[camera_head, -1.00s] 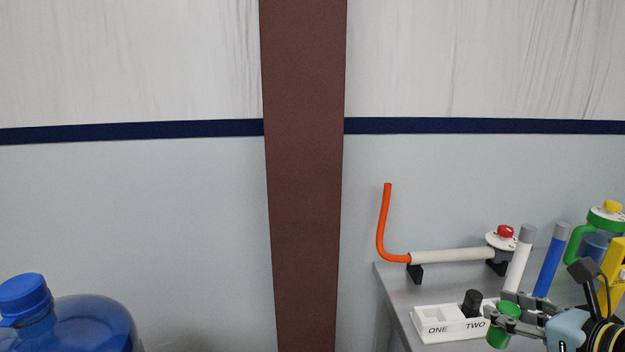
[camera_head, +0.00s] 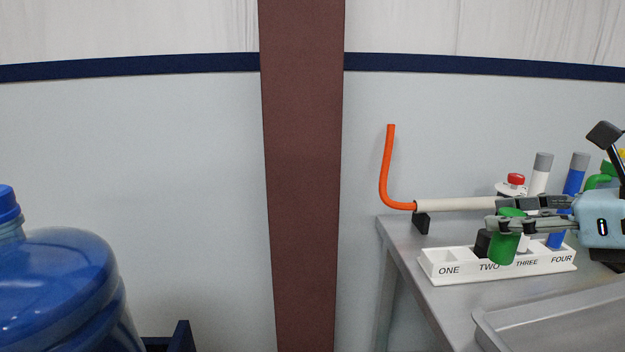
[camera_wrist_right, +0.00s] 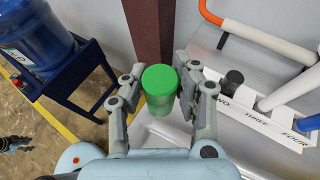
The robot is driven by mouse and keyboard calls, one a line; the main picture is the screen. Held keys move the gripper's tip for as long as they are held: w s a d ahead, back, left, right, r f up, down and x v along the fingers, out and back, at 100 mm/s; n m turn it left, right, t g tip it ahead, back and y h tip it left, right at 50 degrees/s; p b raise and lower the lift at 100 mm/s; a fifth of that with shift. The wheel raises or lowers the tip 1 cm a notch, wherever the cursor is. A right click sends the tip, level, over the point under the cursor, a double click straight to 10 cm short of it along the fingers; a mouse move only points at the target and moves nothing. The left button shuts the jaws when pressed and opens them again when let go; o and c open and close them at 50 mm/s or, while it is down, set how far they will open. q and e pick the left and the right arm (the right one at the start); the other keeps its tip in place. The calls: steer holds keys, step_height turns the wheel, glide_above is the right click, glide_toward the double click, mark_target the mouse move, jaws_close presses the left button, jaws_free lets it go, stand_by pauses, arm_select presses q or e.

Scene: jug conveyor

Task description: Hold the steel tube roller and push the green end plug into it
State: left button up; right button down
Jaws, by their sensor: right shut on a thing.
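A green plug (camera_head: 506,246), a short cylinder, is held by my right gripper (camera_head: 508,224) in front of the numbered rack. In the right wrist view the green plug (camera_wrist_right: 160,80) sits between the two fingers of my right gripper (camera_wrist_right: 160,90), with a finger on each side of it. The gripper is shut on it. I see no tube that I can tell to be the steel tube roller.
The white rack (camera_head: 450,271) on the grey table (camera_head: 412,262) has slot ONE empty, a black plug (camera_head: 483,243) at TWO and a blue tube (camera_head: 574,178) at FOUR. Behind it lies a pale tube (camera_head: 450,205) with an orange bent rod (camera_head: 385,180). A grey tray (camera_head: 500,338) edges the front.

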arm_select(q)
steer(key=shift+s+f+b, duration=0.15)
steer(key=shift+f+b, duration=0.55)
steer(key=shift+f, duration=0.85)
arm_select(e)
steer(key=s+a+n+g+y, duration=0.2)
steer(key=s+a+n+y, duration=0.1)
steer(key=s+a, duration=0.3)
steer(key=shift+s+r+g, duration=0.35)
steer(key=shift+r+g, duration=0.05)
steer(key=shift+r, duration=0.05)
